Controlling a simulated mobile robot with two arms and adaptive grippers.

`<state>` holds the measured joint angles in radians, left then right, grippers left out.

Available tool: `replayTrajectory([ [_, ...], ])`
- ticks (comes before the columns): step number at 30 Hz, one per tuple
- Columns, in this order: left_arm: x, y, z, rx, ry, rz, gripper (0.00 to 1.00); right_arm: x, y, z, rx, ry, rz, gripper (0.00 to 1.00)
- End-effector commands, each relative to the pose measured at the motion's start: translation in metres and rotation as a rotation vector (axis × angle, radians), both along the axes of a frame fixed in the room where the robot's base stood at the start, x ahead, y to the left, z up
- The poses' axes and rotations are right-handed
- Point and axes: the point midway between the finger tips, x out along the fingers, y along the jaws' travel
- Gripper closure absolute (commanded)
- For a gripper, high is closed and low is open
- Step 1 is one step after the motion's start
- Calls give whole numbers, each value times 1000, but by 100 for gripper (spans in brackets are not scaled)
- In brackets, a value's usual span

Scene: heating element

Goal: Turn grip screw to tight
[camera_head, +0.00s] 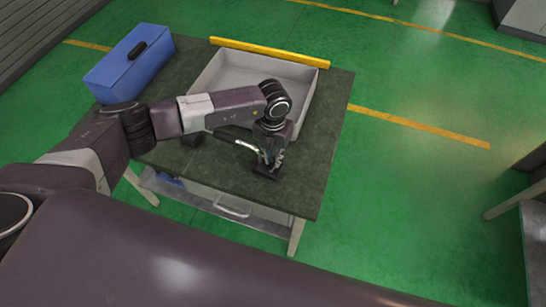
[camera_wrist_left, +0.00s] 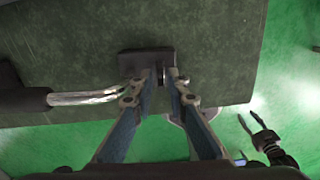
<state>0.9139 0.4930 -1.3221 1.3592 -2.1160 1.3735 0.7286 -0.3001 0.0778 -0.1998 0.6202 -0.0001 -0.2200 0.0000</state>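The grip screw (camera_wrist_left: 161,75) is a small part at the front of a dark block (camera_wrist_left: 145,59) in the left wrist view. In the head view, the block (camera_head: 267,170) sits near the table's front edge. My left gripper (camera_head: 270,157) reaches down to it from above. In the left wrist view, its fingers (camera_wrist_left: 161,83) converge to a narrow gap with the screw between the tips; contact is unclear. A bent metal tube with a black handle (camera_wrist_left: 25,101) runs to the block from the left. A dark two-pronged shape, apparently my right gripper (camera_wrist_left: 251,121), has spread tips beyond the table edge.
The dark green table (camera_head: 318,150) holds a grey tray (camera_head: 212,72) behind my left gripper and a blue toolbox (camera_head: 130,65) at the far left. A yellow bar (camera_head: 270,52) lies along the tray's back. Green floor is open to the right.

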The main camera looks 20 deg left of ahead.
Motion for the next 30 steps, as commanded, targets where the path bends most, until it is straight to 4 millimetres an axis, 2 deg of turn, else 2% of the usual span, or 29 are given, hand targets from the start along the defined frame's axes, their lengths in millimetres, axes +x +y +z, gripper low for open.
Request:
replayTrajectory([
  [4, -1, 0, -10, 0, 1, -2, 86, 0, 0, 3, 1, 0, 0, 61],
  [12, -1, 0, -12, 0, 0, -2, 86, 0, 0, 3, 1, 0, 1, 61],
  [17, -1, 0, -12, 0, 0, -2, 100, 0, 0, 3, 0, 0, 1, 61],
  [30, 0, -1, -13, -1, -1, -41, 100, 0, -1, -4, -1, 1, 1, 61],
])
